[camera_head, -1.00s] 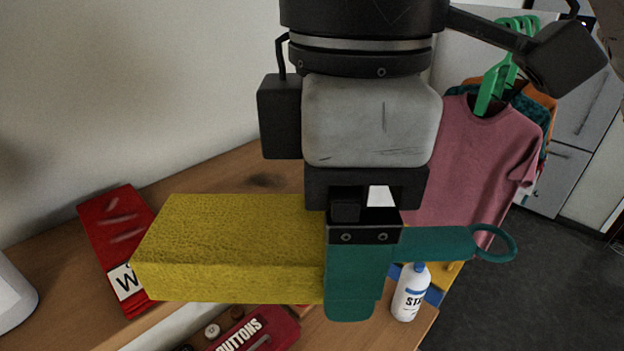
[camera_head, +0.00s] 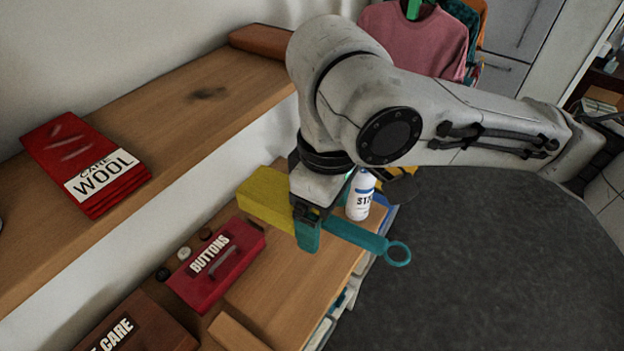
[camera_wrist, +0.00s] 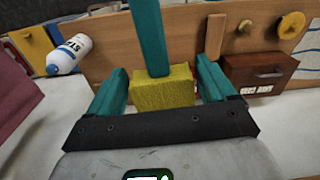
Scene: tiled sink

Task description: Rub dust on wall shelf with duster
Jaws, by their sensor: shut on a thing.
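The duster has a yellow block head (camera_head: 265,197) and a teal handle (camera_head: 360,237) with a ring at its end. My gripper (camera_head: 307,232) is shut on the duster, out over the lower wooden top. In the wrist view the yellow head (camera_wrist: 165,90) sits between the teal fingers. The wooden wall shelf (camera_head: 140,125) runs along the wall at the left, and the duster is to its right, apart from it. A dark smudge of dust (camera_head: 207,94) lies on the shelf's top. Part of the duster's handle is hidden behind my finger.
A red wool care packet (camera_head: 85,165) and a brown object (camera_head: 262,40) lie on the shelf. Below are a red buttons box (camera_head: 213,265), a brown care box (camera_head: 135,325) and a white bottle (camera_head: 360,195) close to my gripper. Clothes (camera_head: 415,40) hang behind.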

